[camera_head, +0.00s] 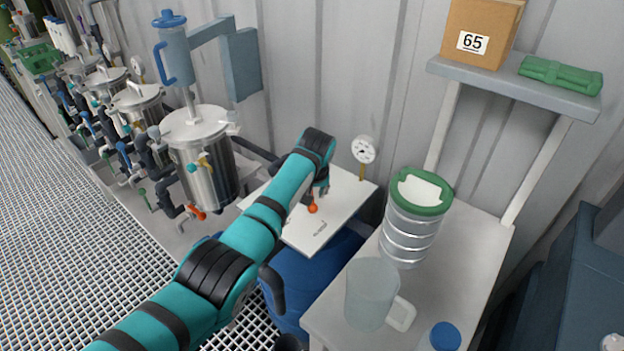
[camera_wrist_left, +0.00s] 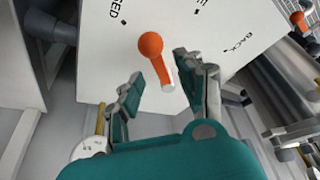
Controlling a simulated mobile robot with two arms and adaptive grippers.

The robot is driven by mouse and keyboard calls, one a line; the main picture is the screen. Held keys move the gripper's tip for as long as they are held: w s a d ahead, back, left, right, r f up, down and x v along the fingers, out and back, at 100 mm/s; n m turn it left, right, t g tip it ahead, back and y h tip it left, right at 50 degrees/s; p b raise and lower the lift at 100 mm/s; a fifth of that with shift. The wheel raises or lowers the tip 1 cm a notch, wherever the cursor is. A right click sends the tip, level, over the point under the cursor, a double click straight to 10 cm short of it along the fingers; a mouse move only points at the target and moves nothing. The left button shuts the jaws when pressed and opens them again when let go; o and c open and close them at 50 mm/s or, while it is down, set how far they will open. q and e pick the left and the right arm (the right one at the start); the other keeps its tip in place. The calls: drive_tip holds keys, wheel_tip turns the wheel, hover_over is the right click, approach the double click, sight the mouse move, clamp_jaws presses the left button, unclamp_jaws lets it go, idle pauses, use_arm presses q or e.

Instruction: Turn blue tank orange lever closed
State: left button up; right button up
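The orange lever (camera_head: 313,208) sits on the white panel (camera_head: 345,215) above the blue tank (camera_head: 300,283). In the left wrist view the lever (camera_wrist_left: 150,45) has a round orange head, a short orange arm and a white tip. My left gripper (camera_head: 322,188) reaches over the panel and partly covers the lever in the head view. In the wrist view the left gripper (camera_wrist_left: 159,66) is open, with one finger on either side of the lever's arm and visible gaps. Panel lettering is partly cut off; one word ends in "ED". My right gripper is not in view.
A pressure gauge (camera_head: 364,150) stands at the panel's back edge. To the right are a green-rimmed metal vessel (camera_head: 411,235) and a clear jug (camera_head: 371,293) on a white table. Steel tanks (camera_head: 203,165) with pipes stand left. A corrugated wall is behind.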

use_arm(q)
drive_tip(key=v, duration=0.9)
drive_tip(key=shift+s+r, duration=0.25)
drive_tip(key=shift+r, duration=0.05)
drive_tip(key=shift+a, duration=0.1)
